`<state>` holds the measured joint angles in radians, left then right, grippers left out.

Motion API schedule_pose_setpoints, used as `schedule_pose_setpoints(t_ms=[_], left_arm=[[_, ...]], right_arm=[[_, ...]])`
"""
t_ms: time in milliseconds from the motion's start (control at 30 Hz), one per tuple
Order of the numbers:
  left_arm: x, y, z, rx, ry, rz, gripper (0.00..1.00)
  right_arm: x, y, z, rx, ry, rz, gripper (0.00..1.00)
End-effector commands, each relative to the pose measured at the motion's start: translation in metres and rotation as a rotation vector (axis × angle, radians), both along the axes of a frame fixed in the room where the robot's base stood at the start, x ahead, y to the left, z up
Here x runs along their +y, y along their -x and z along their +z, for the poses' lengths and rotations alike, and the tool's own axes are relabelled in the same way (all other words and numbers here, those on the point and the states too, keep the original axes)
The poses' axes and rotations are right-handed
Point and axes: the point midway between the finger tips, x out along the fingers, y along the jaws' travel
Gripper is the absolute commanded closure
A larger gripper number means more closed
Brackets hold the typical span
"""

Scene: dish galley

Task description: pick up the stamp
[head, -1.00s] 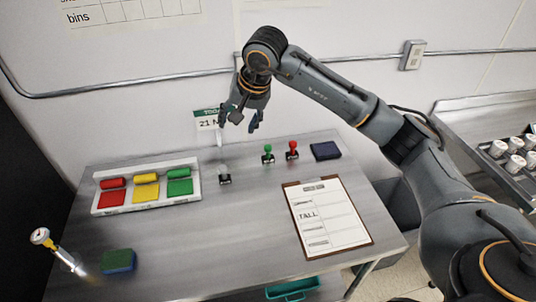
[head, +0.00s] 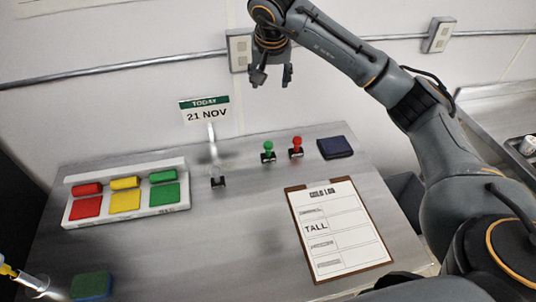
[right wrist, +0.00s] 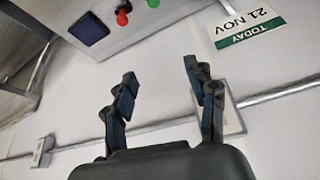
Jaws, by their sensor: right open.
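My right gripper (head: 272,78) is open and empty, raised in front of the wall, above and behind the stamps. In the right wrist view, nothing lies between its spread fingers (right wrist: 160,76). The red-handled stamp (right wrist: 122,17) and part of the green one (right wrist: 153,4) show at the top there, apart from the fingers. My left gripper is not seen.
A dark blue pad (head: 335,147) lies right of the stamps. A clipboard (head: 378,254) lies in front. A white tray (head: 125,212) holds red, yellow and green pads at left. A date sign (head: 205,110) stands behind the clear stamp. The table's middle is clear.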

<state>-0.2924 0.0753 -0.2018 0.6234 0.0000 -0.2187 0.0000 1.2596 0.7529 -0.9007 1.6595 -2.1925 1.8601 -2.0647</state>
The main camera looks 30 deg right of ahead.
Motion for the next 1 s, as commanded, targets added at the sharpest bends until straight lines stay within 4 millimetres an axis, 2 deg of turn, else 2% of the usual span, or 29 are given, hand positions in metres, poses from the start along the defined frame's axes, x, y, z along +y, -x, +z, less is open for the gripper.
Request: schedule_pose_setpoints(t_ms=[33, 233, 433, 533, 733, 867, 1000], left_arm=[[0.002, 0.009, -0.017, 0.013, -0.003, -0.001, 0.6], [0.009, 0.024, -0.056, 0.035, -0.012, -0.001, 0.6], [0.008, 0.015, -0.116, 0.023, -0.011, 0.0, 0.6], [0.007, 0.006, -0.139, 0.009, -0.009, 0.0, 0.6], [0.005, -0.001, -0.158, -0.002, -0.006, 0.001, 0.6], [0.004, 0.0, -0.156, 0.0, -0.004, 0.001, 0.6], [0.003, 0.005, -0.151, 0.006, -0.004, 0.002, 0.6]], right_arm=[[0.0, 0.0, -0.017, 0.0, -0.001, 0.0, 0.44], [0.0, 0.0, -0.055, 0.0, -0.001, 0.0, 0.44], [0.0, 0.0, -0.116, 0.001, -0.001, 0.0, 0.44], [0.0, 0.0, -0.139, 0.0, -0.001, 0.0, 0.44], [0.0, 0.0, -0.159, 0.0, -0.001, 0.0, 0.44], [-0.001, -0.004, -0.169, 0.003, -0.002, -0.001, 0.44], [-0.006, -0.013, -0.193, 0.005, -0.003, -0.001, 0.44]])
